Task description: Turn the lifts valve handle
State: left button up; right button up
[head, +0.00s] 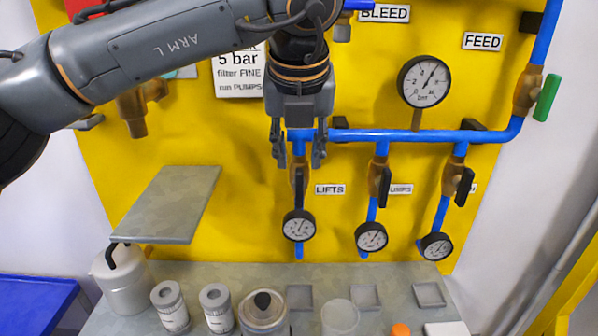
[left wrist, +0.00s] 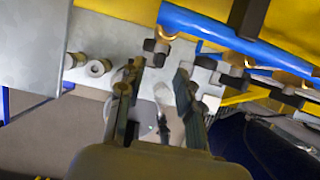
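The lifts valve (head: 296,176) is a brass valve with a dark handle (head: 300,186) on the left blue branch pipe, beside the LIFTS label (head: 330,189). The handle looks roughly in line with the pipe. My left gripper (head: 299,155) is in front of the top of this pipe, pointing down, its two fingers apart on either side of the valve's upper part as seen. Whether it touches anything cannot be told. In the left wrist view the left gripper (left wrist: 157,80) is open with nothing between its fingers. My right gripper is not in view.
Two similar valves (head: 386,186) (head: 465,186) sit to the right on the blue pipe (head: 400,135). Small gauges (head: 299,226) hang below. A large gauge (head: 424,82) and a green-handled valve (head: 546,97) are at upper right. A grey shelf (head: 168,205) juts out at left; canisters (head: 216,308) stand below.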

aim_at(299, 171)
pick_arm(q)
jog(key=x, duration=0.6)
jog(key=shift+p, duration=0.35)
jog(key=shift+r, duration=0.1)
grip_shut()
